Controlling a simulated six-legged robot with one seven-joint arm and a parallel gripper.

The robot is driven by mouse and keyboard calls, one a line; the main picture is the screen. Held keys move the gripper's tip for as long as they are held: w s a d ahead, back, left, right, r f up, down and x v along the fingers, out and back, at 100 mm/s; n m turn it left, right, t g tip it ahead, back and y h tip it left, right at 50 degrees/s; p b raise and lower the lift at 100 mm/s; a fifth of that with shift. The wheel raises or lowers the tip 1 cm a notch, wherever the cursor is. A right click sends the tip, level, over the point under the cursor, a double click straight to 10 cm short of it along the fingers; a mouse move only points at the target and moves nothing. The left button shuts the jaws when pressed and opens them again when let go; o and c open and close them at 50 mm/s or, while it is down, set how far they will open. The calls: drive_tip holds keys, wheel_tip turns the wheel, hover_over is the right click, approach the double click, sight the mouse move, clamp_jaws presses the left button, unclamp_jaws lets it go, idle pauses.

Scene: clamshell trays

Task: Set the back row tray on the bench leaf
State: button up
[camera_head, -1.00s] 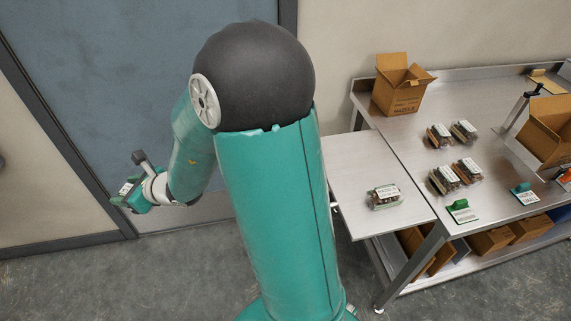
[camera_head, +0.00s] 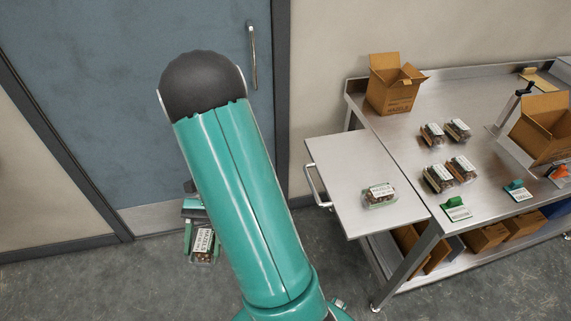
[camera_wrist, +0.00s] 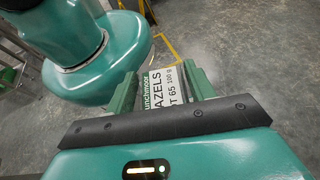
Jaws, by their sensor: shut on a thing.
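My gripper (camera_wrist: 165,95) is shut on a clamshell tray with a white hazels label (camera_wrist: 165,84). In the head view the held tray (camera_head: 203,243) hangs at the left of my arm, in front of the door and above the floor, well away from the bench. The gripper there is mostly hidden behind my arm. The bench leaf (camera_head: 345,170) is the flat metal flap on the bench's left side. One clamshell tray (camera_head: 380,195) lies near its front right part. Several more trays (camera_head: 438,179) stand in two rows on the main bench top.
An open cardboard box (camera_head: 392,92) stands at the bench's back left, and another box (camera_head: 543,130) at the right. Green-tabbed cards (camera_head: 457,209) lie along the front edge. The leaf's left and back parts are bare. A blue door (camera_head: 130,90) is behind my arm.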

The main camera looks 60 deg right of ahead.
drive_tip(key=s+d+r+n+g+h, duration=0.2)
drive_tip(key=s+d+n+g+h, duration=0.4)
drive_tip(key=s+d+n+h, duration=0.85)
drive_tip(key=s+d+r+n+t+h, duration=0.25)
drive_tip(key=s+d+r+h, duration=0.2)
drive_tip(key=d, duration=0.45)
drive_tip(key=s+d+r+n+t+h, duration=0.2)
drive_tip(key=s+d+r+n+h, duration=0.15)
drive_tip(key=s+d+r, duration=0.4)
hover_over(367, 177)
drive_tip(key=a, duration=0.1)
drive_tip(key=shift+n+y, duration=0.35)
drive_tip(key=shift+n, duration=0.1)
wheel_tip(367, 177, down, 10)
drive_tip(key=shift+s+r, duration=0.1)
drive_tip(key=shift+s, duration=0.05)
drive_tip(key=shift+d+f, duration=0.35)
drive_tip(key=shift+f, duration=0.15)
wheel_tip(367, 177, down, 2)
drive_tip(key=shift+d+f, duration=0.1)
drive_tip(key=shift+f, duration=0.5)
